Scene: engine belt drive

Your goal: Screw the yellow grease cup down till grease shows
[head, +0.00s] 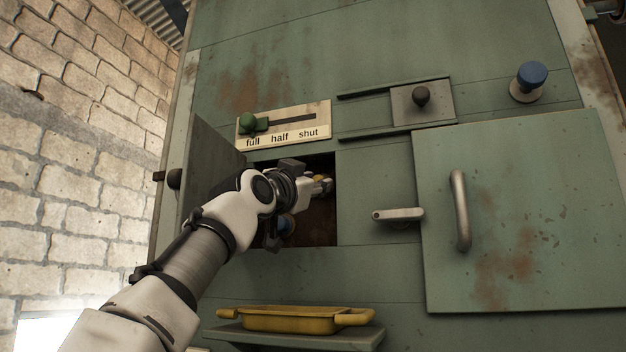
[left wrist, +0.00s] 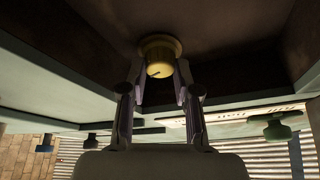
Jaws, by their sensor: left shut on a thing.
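The yellow grease cup (left wrist: 160,52) is a round knurled cap inside the open recess of the green panel. In the left wrist view my left gripper (left wrist: 160,75) has one finger on each side of it and is shut on it. In the head view the cup (head: 320,179) shows only as a small bit of yellow at the fingertips, and my left gripper (head: 322,186) reaches into the recess. I cannot make out any grease. My right gripper is not in view.
The recess's small door (head: 208,150) stands open on the left. A green-knobbed slider (head: 248,122) marked full, half, shut is above. A yellow tray (head: 300,319) sits on a shelf below. A large handled door (head: 530,220) is at right.

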